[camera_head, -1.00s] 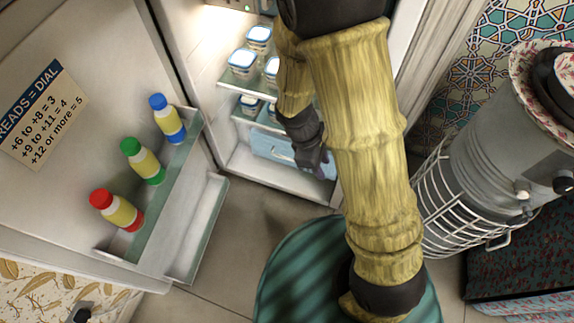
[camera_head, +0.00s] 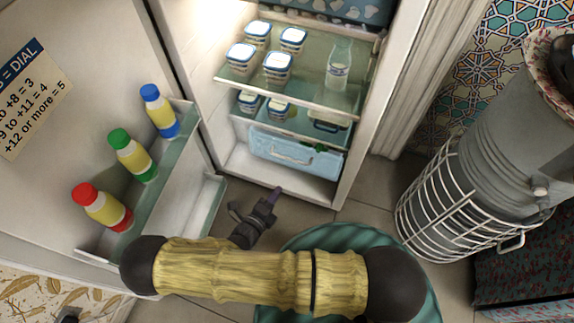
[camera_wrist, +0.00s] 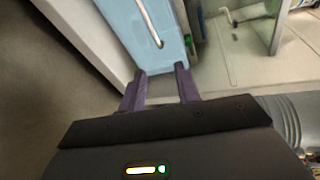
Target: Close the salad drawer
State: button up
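The salad drawer (camera_head: 322,164) is a pale blue box low in the open fridge, with a pale bar handle (camera_head: 285,157) on its front. Green leaves (camera_head: 319,148) show at its top right edge; I cannot tell exactly how far it stands out. My gripper (camera_head: 270,197) is in front of and below the drawer, by the fridge's bottom edge. In the wrist view, the drawer front (camera_wrist: 167,58) lies just beyond the fingertips. There my gripper (camera_wrist: 160,76) is open and empty, its two purple fingers apart. Whether they touch the drawer is unclear.
Glass shelves above hold several lidded tubs (camera_head: 277,67) and a glass bottle (camera_head: 339,65). The open fridge door (camera_head: 75,150) at left carries three bottles. A wire basket (camera_head: 425,215) around a grey cylinder stands right. A round green seat (camera_head: 340,237) lies below my arm.

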jog(key=a+f+n+y, duration=0.1)
jog(key=a+f+n+t, duration=0.1)
jog(key=n, duration=0.1)
jog(key=shift+s+y, duration=0.15)
jog(key=shift+y, duration=0.25)
jog(key=shift+d+f, duration=0.1)
jog(key=b+x, duration=0.6)
jog(key=x, duration=1.1)
jog(key=shift+w+r+b, duration=0.35)
jog(key=shift+b, duration=0.05)
grip_shut()
